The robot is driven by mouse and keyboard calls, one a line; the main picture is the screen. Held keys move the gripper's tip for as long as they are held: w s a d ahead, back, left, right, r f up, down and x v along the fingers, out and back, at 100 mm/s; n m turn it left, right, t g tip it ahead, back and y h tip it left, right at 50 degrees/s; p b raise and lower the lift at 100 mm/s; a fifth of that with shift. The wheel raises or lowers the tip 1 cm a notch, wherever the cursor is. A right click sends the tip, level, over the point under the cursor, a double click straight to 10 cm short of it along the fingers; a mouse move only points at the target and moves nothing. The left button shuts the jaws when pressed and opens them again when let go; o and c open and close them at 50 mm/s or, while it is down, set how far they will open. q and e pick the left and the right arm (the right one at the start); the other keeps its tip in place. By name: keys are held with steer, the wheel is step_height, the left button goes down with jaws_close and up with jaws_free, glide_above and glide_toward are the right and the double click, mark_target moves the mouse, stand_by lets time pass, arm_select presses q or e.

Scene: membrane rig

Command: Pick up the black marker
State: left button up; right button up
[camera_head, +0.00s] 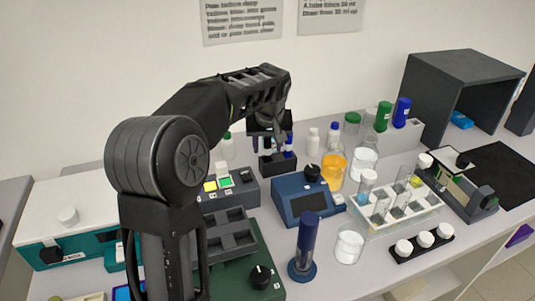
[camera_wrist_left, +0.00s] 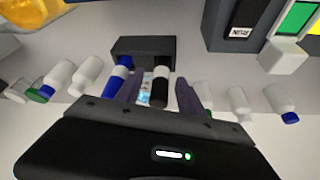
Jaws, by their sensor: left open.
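The black marker (camera_wrist_left: 160,90) stands in a small dark holder (camera_wrist_left: 143,47) in the left wrist view. A blue marker (camera_wrist_left: 118,74) stands beside it in the same holder. My left gripper (camera_wrist_left: 161,92) is open, with one finger on each side of the black marker; I cannot tell whether either finger touches it. The blue marker lies outside the left-hand finger. In the head view my left gripper (camera_head: 271,142) is above and at the holder (camera_head: 277,165), and it largely hides the markers. My right gripper is not in view.
Small white bottles (camera_wrist_left: 58,76) stand on both sides of the holder. A blue device (camera_head: 308,199) and a grey device (camera_head: 236,187) sit in front. A beaker of orange liquid (camera_head: 333,171) stands at the right. A wall is behind.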

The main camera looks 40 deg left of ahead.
arm_select(q)
steer(key=shift+c, duration=0.5)
jaws_close()
steer(key=shift+r, duration=0.15)
step_height(320, 180, up, 10)
steer(key=shift+f, duration=0.1)
stand_by(0.3)
steer(key=shift+f, duration=0.1)
stand_by(0.5)
